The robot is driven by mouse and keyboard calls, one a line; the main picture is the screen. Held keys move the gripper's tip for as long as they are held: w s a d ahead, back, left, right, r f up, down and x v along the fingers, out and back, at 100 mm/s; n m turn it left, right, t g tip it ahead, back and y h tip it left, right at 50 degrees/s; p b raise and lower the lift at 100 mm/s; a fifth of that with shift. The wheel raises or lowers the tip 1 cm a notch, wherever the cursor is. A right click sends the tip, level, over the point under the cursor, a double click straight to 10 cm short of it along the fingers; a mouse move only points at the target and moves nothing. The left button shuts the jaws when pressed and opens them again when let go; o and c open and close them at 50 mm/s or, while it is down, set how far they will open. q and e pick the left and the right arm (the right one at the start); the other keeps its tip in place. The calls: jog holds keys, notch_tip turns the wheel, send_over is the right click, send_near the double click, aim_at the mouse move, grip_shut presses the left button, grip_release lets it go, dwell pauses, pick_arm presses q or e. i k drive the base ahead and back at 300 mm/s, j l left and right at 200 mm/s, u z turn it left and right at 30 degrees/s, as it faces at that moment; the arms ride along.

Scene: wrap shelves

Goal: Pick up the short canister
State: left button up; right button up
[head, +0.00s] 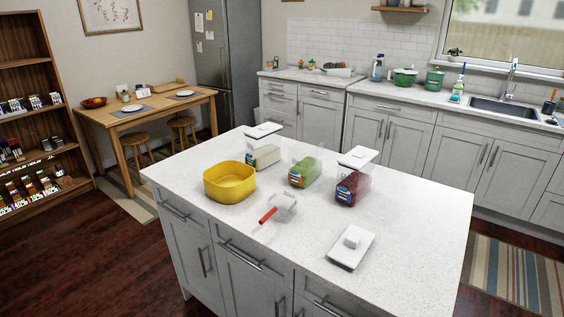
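Three clear canisters stand on the white island counter (210,212). The left canister (265,155) has pale contents and a white lid. The middle canister (304,173) has green contents and looks open at the top. The right canister (350,188) has dark red contents and a white lid. The middle one seems shortest, but its clear upper walls are faint, so I cannot be sure of the heights. A loose white lid (350,248) lies on the counter nearer me. Neither of my grippers is in view.
A yellow bowl (229,184) stands left of the canisters. A clear scoop with a red handle (268,216) lies in front of them. The counter's front right is clear. Behind are the back kitchen counter (410,93), a dining table (155,105) and a wooden shelf (30,63).

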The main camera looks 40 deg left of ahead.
aim_at(306, 156)
jog(key=u, duration=1.05)
